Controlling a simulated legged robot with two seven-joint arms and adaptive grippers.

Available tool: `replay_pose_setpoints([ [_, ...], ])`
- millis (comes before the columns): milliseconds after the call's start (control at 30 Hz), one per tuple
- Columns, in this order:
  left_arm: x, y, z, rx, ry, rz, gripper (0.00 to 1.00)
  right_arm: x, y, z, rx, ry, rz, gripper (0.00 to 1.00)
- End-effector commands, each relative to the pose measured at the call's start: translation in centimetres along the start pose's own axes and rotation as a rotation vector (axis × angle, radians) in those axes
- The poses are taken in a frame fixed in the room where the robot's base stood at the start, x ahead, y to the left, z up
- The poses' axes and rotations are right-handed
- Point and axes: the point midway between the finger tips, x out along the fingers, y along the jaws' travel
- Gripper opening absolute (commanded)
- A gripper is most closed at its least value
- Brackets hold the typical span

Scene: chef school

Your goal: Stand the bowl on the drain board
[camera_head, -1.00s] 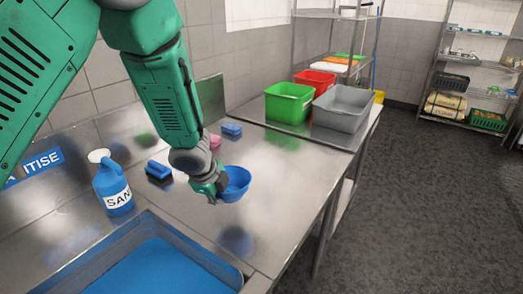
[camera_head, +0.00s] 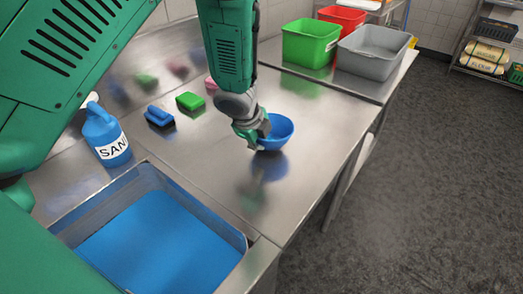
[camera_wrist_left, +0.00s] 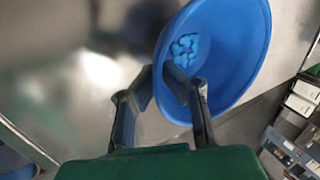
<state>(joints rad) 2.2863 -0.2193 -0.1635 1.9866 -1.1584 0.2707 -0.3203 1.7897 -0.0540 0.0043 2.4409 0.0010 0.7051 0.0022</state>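The blue bowl (camera_head: 281,131) is held in my left gripper (camera_head: 256,143) above the steel counter. Its reflection shows below it, apart from it. In the left wrist view the bowl (camera_wrist_left: 235,60) fills the upper right, with a pale blue patch inside. The fingers of my left gripper (camera_wrist_left: 160,85) straddle its near rim, one inside and one outside. The bowl looks open side up, with a slight tilt. The steel surface (camera_head: 215,165) runs beside the sink; I cannot tell which part is the drain board. My right gripper is not in view.
A sink (camera_head: 165,240) with blue liquid lies at the front left. A blue sanitiser jug (camera_head: 106,137), a blue brush (camera_head: 159,115) and a green block (camera_head: 190,100) stand left. Green (camera_head: 308,45), red (camera_head: 343,17) and grey (camera_head: 372,50) tubs stand behind. The counter's right is clear.

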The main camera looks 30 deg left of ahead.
Motion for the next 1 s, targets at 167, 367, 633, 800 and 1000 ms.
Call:
replay_pose_setpoints([
  [167,2.0,0.9,-0.1,0.001,-0.003,0.002,0.00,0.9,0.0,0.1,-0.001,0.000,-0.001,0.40],
  [367,1.9,0.8,-0.3,0.001,-0.003,0.002,0.00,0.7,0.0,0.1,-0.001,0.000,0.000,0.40],
  [633,2.0,0.9,-0.2,0.001,-0.003,0.002,0.26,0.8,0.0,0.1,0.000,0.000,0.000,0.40],
  [800,2.0,0.9,-0.1,0.000,-0.002,0.002,0.26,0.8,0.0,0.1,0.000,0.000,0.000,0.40],
  [1000,0.6,0.7,-0.1,-0.001,-0.002,-0.001,0.26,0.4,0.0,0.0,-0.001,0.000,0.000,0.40],
])
